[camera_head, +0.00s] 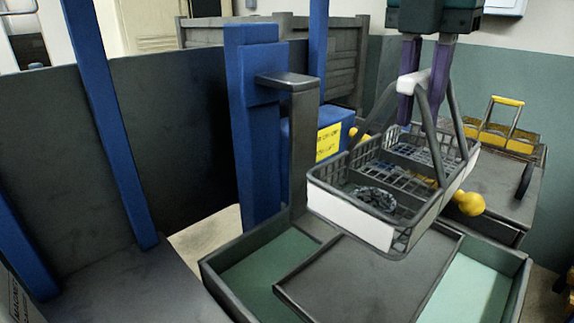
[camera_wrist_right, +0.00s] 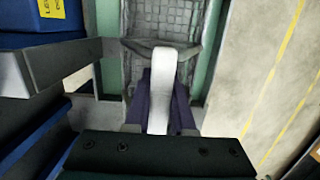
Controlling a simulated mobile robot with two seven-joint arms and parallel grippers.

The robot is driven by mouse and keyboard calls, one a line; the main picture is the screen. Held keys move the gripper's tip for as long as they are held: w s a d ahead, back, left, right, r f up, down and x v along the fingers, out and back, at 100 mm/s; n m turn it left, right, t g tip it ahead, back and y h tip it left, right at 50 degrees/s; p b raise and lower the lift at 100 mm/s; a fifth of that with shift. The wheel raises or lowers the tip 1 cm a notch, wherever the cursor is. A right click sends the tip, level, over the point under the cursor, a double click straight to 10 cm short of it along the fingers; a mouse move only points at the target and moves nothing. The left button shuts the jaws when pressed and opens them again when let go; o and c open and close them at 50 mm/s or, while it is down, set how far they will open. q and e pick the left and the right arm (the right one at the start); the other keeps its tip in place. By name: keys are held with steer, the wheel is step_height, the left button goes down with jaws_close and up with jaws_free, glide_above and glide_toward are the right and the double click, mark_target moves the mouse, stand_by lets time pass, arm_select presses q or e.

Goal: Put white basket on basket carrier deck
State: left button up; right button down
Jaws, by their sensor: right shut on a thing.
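The white basket (camera_head: 349,219) is a dark grey wire basket with a white front panel and an arched handle. A dark coiled or ring-like item lies in its near compartment. My right gripper (camera_head: 420,100) is above it, its purple fingers shut on the white handle grip (camera_head: 412,83). The grip also shows between the fingers in the right wrist view (camera_wrist_right: 161,90). The basket hangs over a dark flat deck (camera_head: 365,280) with green sections at its sides. I cannot tell for certain that this is the carrier deck. My left gripper is not in view.
A grey post with a flat top (camera_head: 288,82) and a blue column (camera_head: 252,130) stand left of the basket. A yellow basket (camera_head: 500,135) sits on a grey surface at the right. A yellow knob (camera_head: 468,203) is close beside the white basket. The dark deck below is clear.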

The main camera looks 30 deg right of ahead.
mark_target(402, 181)
step_height(402, 181, down, 10)
steer(key=shift+r+p, duration=0.15)
steer(key=shift+p, duration=0.2)
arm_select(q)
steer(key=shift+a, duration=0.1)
arm_select(e)
step_height(402, 181, down, 5)
steer(key=shift+r, duration=0.15)
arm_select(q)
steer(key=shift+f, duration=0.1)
